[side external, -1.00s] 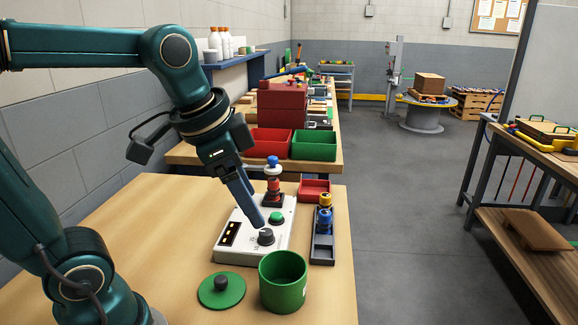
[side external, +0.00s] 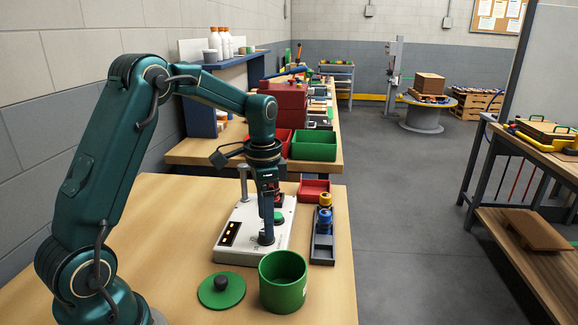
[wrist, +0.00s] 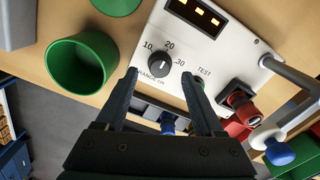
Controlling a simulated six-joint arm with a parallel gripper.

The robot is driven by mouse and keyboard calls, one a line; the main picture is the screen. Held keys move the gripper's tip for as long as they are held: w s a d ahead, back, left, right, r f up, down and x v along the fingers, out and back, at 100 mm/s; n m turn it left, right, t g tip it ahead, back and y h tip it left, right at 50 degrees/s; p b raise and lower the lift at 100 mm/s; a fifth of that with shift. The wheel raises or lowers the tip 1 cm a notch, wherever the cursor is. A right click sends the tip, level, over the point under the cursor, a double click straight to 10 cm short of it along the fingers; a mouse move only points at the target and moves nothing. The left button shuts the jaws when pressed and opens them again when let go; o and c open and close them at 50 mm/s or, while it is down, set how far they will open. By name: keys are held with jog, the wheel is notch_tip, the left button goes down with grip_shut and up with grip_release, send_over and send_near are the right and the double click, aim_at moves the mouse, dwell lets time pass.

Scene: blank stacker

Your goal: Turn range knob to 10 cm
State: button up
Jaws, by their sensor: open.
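The white control box (side external: 238,240) sits on the wooden table and also shows in the wrist view (wrist: 215,55). Its black range knob (wrist: 159,63) has the marks 10, 20 and 30 around it; I cannot tell for sure which mark its pointer faces. My gripper (wrist: 159,75) is open, one finger on each side of the knob in the wrist picture, not visibly closed on it. In the side view my gripper (side external: 266,238) points down over the knob and mostly hides it. The TEST button is partly hidden by the right finger in the wrist view.
A green cup (side external: 283,283) and a green lid (side external: 221,291) stand in front of the box. A black tray (side external: 321,252) with knobbed pieces lies right of it, with a red tray (side external: 313,190) behind. A grey upright post (side external: 244,183) rises at the box's back.

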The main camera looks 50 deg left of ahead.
jog(key=shift+f, duration=1.35)
grip_shut()
jog(key=shift+n, duration=0.3)
jog(key=n, duration=1.1)
jog(key=shift+n, duration=0.3)
